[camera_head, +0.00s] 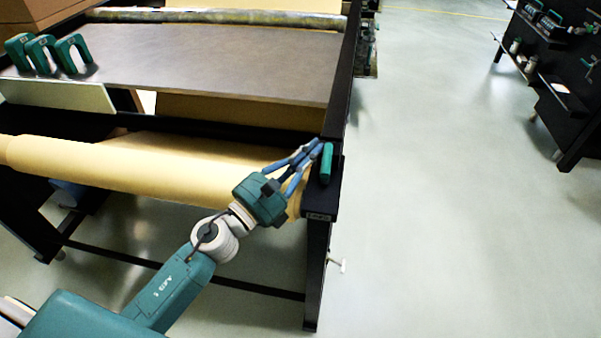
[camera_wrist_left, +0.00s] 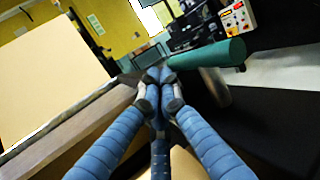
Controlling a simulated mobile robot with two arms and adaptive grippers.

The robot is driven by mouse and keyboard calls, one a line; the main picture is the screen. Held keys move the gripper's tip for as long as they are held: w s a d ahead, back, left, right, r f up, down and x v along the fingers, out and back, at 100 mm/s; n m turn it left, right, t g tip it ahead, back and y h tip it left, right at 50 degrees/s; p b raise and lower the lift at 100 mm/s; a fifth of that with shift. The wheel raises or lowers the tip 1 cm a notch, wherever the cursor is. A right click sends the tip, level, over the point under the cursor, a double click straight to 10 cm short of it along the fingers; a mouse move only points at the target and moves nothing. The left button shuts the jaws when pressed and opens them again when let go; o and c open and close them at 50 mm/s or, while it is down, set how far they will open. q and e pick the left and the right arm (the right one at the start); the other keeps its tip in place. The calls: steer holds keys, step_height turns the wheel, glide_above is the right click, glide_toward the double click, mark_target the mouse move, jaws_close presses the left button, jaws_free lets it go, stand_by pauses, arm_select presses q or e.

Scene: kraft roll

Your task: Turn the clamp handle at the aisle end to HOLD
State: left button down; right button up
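The clamp handle (camera_head: 326,163) is a green cylinder at the right, aisle end of the kraft roll (camera_head: 120,160), on a black end bracket (camera_head: 322,203). A small label plate sits on the bracket; I cannot read it. My left gripper (camera_head: 316,148) has its blue fingers drawn together at the tips, just beside the far end of the handle. In the left wrist view, the fingertips (camera_wrist_left: 160,80) meet with nothing seen between them. The green handle (camera_wrist_left: 210,54) lies just beyond and to the right. Whether they touch is unclear. My right gripper is out of view.
A grey-topped table (camera_head: 220,60) with a dark frame stands behind the roll. Several green clamp-like pieces (camera_head: 45,54) sit on its left. The aisle floor (camera_head: 440,200) to the right is clear. A black rack (camera_head: 570,90) stands at the far right.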

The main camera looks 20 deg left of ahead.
arm_select(q)
steer(key=v, duration=1.2)
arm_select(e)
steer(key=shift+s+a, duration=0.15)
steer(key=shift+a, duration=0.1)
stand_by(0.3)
